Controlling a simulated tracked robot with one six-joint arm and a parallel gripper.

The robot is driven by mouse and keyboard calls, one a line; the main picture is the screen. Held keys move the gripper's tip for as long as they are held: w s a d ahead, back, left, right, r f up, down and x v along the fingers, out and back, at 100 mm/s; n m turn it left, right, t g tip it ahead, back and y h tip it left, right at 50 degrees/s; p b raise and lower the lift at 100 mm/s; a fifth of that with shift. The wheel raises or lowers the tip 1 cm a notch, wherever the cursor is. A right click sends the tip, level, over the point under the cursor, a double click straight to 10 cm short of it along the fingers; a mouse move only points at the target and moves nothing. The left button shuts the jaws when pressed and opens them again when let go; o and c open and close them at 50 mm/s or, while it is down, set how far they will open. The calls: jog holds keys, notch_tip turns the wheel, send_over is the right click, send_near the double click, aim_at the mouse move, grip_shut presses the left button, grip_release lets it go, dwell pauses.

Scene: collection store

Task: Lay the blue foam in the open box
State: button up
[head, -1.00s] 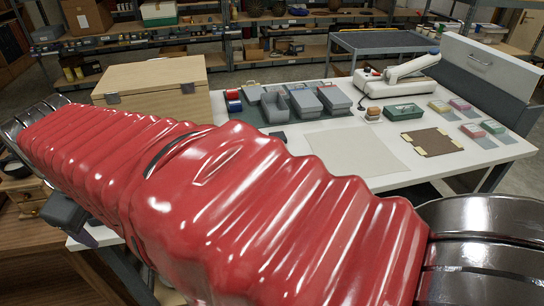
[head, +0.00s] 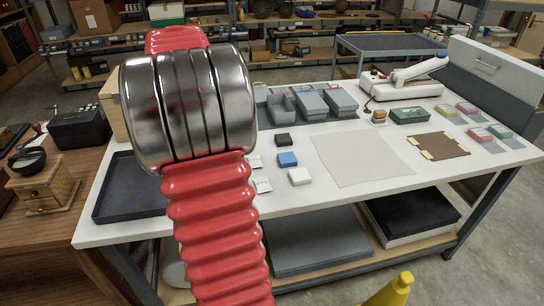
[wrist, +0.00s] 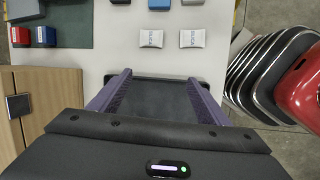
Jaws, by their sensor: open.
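The blue foam (head: 287,158) is a small block lying on the white table, between a dark block (head: 284,140) and a white block (head: 300,176). Its edge also shows at the top of the wrist view (wrist: 193,2). The open box (head: 281,106) is grey and lidless, on a dark mat beside closed grey boxes (head: 311,103). My gripper (wrist: 158,76) is open and empty over a dark shallow tray (wrist: 160,98), away from the foam. The arm hides it in the head view.
Two white packets (wrist: 151,38) lie between the tray and the blocks. A wooden box (wrist: 50,100) stands beside the tray. A pale sheet (head: 362,158) lies flat on the table, with a brown board (head: 437,146) to its right. A white machine (head: 400,82) stands behind.

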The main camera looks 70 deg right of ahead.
jog(key=s+d+f+n+g+y, duration=0.1)
jog(key=s+d+f, duration=0.4)
jog(key=s+d, duration=0.6)
jog(key=shift+s+d+g, duration=0.15)
jog(key=shift+d+g, duration=0.45)
jog(key=shift+d, duration=0.15)
send_over(287, 157)
jog(key=w+a, duration=0.1)
jog(key=w, duration=0.2)
jog(key=shift+s+a+f, duration=0.1)
jog(key=shift+s+f, duration=0.05)
jog(key=shift+f, duration=1.85)
jog(key=shift+s+a+f, duration=0.1)
jog(key=shift+f, duration=1.85)
jog(key=shift+x, duration=2.6)
jog(key=shift+s, duration=0.1)
jog(key=shift+a, duration=0.1)
